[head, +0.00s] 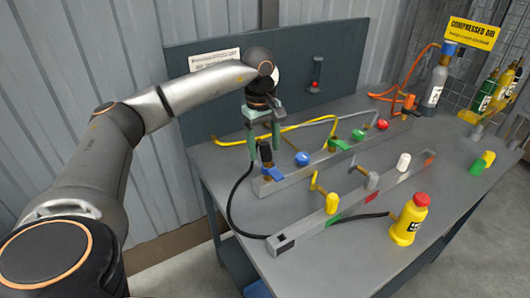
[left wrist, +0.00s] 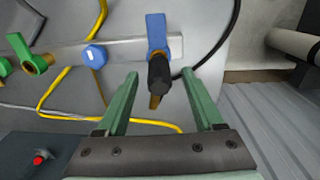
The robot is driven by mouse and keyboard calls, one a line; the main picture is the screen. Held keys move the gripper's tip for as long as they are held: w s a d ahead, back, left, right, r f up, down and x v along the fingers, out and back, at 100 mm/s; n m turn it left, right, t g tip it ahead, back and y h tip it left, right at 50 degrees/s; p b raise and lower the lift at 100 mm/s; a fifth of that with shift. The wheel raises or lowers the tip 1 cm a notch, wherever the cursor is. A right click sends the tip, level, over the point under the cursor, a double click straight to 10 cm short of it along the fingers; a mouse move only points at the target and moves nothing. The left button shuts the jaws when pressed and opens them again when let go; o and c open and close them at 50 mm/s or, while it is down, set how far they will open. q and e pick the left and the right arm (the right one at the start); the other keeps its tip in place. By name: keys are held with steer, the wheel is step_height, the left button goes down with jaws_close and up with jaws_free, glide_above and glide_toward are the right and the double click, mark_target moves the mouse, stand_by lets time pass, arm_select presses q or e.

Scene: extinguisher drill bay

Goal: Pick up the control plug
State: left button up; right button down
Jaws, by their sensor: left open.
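A black cylindrical piece (head: 265,152) stands at the near left end of the rear rail, beside a blue lever (head: 274,173). It looks like the control plug, but no label confirms this. My left gripper (head: 263,149) is open above it, with green fingers pointing down. In the left wrist view, the black piece (left wrist: 159,72) shows between the two fingertips, with a gap on each side, next to the blue lever (left wrist: 156,32) and a brass part. I cannot tell how deep the fingers reach around it. My right gripper is not in view.
The rear rail (head: 325,163) carries blue, green and red knobs, with yellow hoses behind. A front rail (head: 340,211) holds yellow, grey and white plugs. A yellow bottle (head: 409,220) stands at the right front. A black hose (head: 231,204) loops over the left table edge.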

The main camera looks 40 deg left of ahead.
arm_select(q)
steer(key=shift+d+f, duration=0.1)
steer(key=shift+f, duration=0.55)
jaws_close()
